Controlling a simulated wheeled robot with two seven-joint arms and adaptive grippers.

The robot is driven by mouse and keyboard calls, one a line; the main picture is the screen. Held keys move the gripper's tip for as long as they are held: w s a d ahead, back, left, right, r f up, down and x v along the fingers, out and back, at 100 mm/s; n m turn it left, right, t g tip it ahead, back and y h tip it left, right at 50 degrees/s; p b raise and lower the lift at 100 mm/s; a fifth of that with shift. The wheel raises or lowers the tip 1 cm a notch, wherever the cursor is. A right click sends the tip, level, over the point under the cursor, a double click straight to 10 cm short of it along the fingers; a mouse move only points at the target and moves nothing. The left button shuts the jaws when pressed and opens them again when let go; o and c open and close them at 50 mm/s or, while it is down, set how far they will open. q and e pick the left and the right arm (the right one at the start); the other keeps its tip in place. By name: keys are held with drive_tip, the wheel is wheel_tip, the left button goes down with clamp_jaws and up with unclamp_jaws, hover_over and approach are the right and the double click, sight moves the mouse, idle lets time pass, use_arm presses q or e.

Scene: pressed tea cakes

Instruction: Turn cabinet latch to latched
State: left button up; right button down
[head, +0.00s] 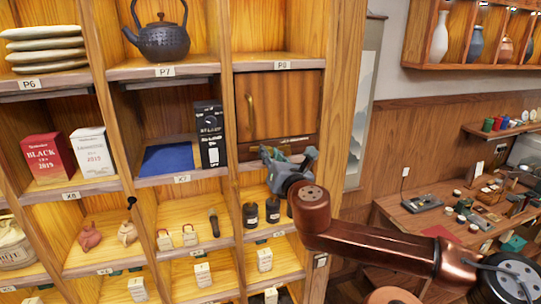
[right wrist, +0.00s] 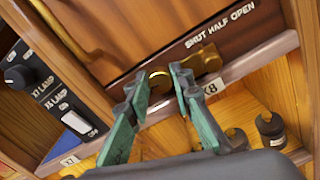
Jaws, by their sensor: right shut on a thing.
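The cabinet door (head: 290,105) under label P8 is wooden with a vertical handle and looks closed. Below it is a dark strip lettered SHUT HALF OPEN, which also shows in the right wrist view (right wrist: 170,62). The brass latch (right wrist: 207,60) sits on that strip, with a round part between my fingertips and another part right of them. My right gripper (head: 288,156) is at the strip; in the right wrist view (right wrist: 161,80) its green-padded fingers are shut on the latch. The fingers hide part of the latch, so its exact setting cannot be told. My left gripper is not in view.
A black switch box (head: 210,135) stands left of the cabinet, beside a blue panel (head: 167,159). Dark jars (head: 272,209) stand on the shelf below my gripper. Wooden shelf posts flank the cabinet. A desk (head: 430,215) with small items is at the right.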

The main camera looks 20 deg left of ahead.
drive_tip(key=shift+f+m+b, duration=0.2)
drive_tip(key=shift+m+b, duration=1.9)
drive_tip(key=shift+m, duration=6.1)
drive_tip(key=c, duration=1.7)
unclamp_jaws()
drive_tip(key=shift+d, duration=0.1)
